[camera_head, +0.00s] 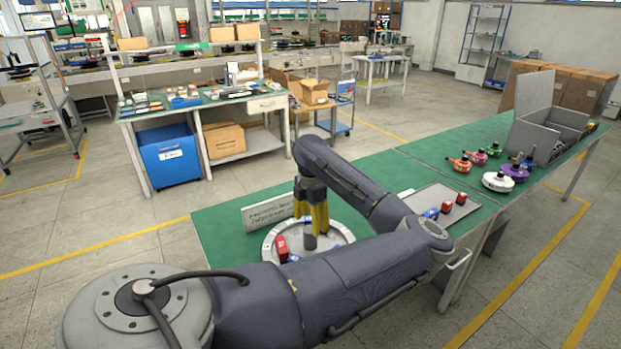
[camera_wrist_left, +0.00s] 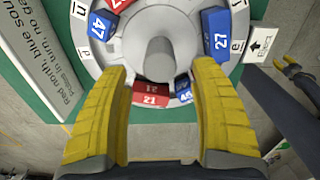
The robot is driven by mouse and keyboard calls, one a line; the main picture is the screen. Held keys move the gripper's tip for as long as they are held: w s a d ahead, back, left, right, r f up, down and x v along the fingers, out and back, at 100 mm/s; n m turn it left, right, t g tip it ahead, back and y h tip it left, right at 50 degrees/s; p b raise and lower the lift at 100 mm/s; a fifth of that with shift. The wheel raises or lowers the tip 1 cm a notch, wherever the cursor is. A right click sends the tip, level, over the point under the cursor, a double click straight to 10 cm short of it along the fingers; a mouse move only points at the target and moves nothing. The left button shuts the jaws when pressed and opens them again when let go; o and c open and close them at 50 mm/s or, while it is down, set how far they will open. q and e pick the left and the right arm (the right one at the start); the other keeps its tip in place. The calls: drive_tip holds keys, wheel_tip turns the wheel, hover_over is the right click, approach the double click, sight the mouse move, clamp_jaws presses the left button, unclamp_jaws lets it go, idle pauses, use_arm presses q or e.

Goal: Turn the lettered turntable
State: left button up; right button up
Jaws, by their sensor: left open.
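The round grey-white turntable (camera_head: 338,234) lies on the green table, partly hidden by my left arm. In the left wrist view its rim (camera_wrist_left: 82,38) carries letters, with a grey central post (camera_wrist_left: 160,58). Numbered blocks sit around the post: red 21 (camera_wrist_left: 150,97), blue 47 (camera_wrist_left: 100,25), blue 27 (camera_wrist_left: 216,34) and a partly covered blue 45 (camera_wrist_left: 184,92). My left gripper (camera_head: 310,222) points down over the turntable. Its yellow fingers are open, with nothing held between them. A yellow and dark part at the wrist view's right edge looks like my right gripper (camera_wrist_left: 306,88).
A sign (camera_head: 268,211) stands behind the turntable. An arrow card (camera_wrist_left: 259,45) lies beside its rim. A tray (camera_head: 436,196) with red and blue blocks is to the right.

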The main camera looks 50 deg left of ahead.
use_arm(q)
drive_tip(key=shift+r, duration=1.75)
